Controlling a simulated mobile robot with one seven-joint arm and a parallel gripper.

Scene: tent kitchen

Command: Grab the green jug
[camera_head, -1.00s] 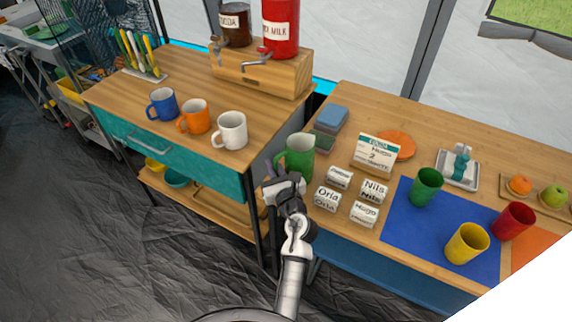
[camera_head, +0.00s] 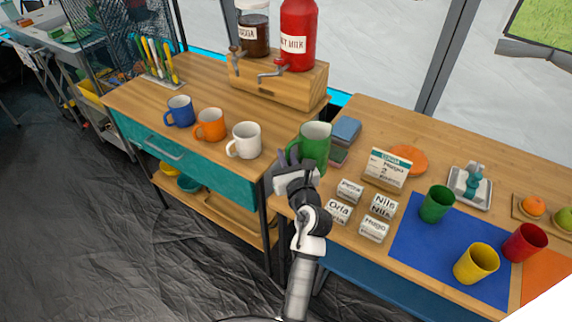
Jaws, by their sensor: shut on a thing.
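The green jug (camera_head: 316,145) is upright at the left end of the right-hand table, beside the taller counter. It looks raised above the table top, though its base is partly hidden behind my gripper. My gripper (camera_head: 289,166) is at the jug's left side, shut on its handle. The fingertips and most of the handle are hard to make out from this angle.
White (camera_head: 245,141), orange (camera_head: 210,125) and blue (camera_head: 180,111) mugs stand on the counter left of the jug. Name blocks (camera_head: 349,192) lie right of my gripper. A blue mat (camera_head: 420,254) holds cups. A blue box (camera_head: 346,129) sits behind the jug.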

